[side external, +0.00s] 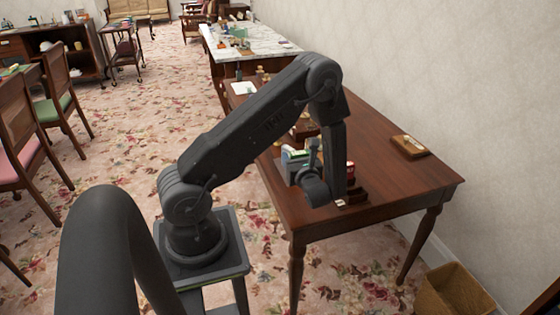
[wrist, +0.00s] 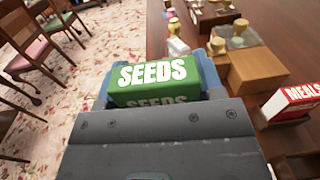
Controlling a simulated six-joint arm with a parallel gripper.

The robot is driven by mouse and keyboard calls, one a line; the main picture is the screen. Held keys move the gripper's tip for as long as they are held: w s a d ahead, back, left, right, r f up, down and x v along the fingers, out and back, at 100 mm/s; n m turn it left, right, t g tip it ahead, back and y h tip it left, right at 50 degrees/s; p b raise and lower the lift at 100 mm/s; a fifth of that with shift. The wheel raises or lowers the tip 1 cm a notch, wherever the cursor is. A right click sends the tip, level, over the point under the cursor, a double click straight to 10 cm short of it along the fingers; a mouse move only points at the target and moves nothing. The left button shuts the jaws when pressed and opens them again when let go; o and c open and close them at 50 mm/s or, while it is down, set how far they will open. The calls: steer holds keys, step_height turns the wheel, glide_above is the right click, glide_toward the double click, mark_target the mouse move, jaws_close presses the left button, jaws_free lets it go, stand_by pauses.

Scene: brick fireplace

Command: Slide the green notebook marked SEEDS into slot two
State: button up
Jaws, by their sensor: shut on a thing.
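The green notebook (wrist: 155,72), marked SEEDS in white, sits between my gripper's fingers in the wrist view. My gripper (wrist: 160,88) is shut on it. In the side view my gripper (side external: 311,166) is at the near left part of the wooden table, with the notebook largely hidden. A red notebook (wrist: 292,102) marked MEALS stands to the right of the green one, at a dark wooden holder (wrist: 298,138) only partly in view. The holder's end (side external: 352,196) shows behind my arm in the side view. I cannot make out which slot is two.
A wooden block (wrist: 257,72) and several brass-topped items stand beyond the green notebook. A wooden box (side external: 410,146) lies near the wall on the table (side external: 385,185). The table's right part is mostly clear. A wicker basket (side external: 455,292) stands on the floor.

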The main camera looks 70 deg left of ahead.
steer(key=w+d, duration=0.3)
steer(key=w, duration=0.6)
steer(key=w+d+g, duration=0.1)
steer(key=w+d, duration=0.2)
steer(key=w, duration=0.5)
steer(key=shift+w+r+n, duration=0.25)
steer(key=shift+w+n, duration=0.05)
steer(key=shift+w, duration=0.1)
steer(key=shift+d+f, duration=0.1)
glide_above(354, 189)
steer(key=shift+f, duration=2.8)
steer(key=shift+f, duration=2.15)
steer(key=o, duration=1)
